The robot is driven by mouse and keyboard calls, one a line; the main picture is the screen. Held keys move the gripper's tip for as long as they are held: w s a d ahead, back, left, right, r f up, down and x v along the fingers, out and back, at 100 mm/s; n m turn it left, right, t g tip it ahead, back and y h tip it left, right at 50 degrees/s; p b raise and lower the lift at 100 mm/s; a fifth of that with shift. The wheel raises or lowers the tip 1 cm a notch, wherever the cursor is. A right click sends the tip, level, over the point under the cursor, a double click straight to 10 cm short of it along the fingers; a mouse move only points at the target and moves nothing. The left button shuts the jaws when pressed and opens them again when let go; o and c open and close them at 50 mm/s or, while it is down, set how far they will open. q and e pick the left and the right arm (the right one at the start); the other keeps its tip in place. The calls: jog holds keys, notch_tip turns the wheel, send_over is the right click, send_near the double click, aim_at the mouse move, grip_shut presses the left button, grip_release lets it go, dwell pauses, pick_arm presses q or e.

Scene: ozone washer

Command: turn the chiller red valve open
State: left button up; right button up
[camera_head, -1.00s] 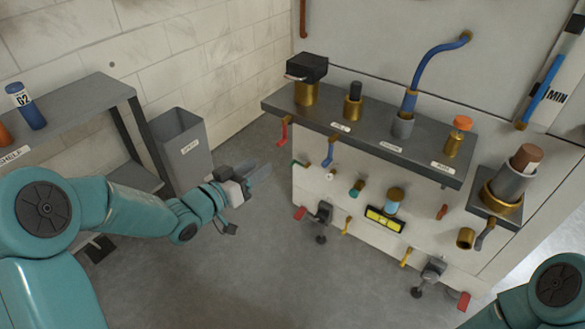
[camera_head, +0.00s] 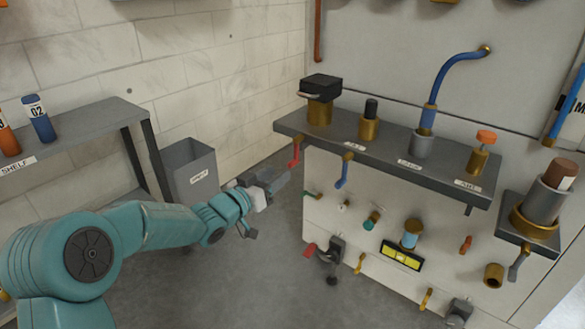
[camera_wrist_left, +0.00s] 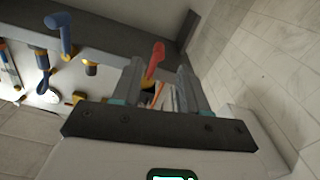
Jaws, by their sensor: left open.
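The red valve handle (camera_head: 295,152) hangs below the left end of the dark grey shelf on the machine. In the left wrist view the red handle (camera_wrist_left: 156,58) shows ahead, in line with the gap between the fingers. My left gripper (camera_head: 276,179) is open and empty. It is just left of and below the red handle in the head view. In the left wrist view its two fingers (camera_wrist_left: 159,80) stand apart; I cannot tell how deep the handle is between them. My right gripper is not in view.
A blue handle (camera_head: 344,171) hangs right of the red one. The machine shelf (camera_head: 388,149) carries several brass fittings. A grey bin (camera_head: 187,167) stands behind my left arm, beside a rack (camera_head: 82,130) with bottles. The floor (camera_head: 275,285) in front is clear.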

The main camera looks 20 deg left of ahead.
aim_at(289, 166)
pick_arm(q)
jog(key=b+x, duration=0.1)
jog(key=x, duration=0.6)
jog(key=shift+w+d, duration=0.15)
jog(key=shift+w, duration=0.05)
grip_shut()
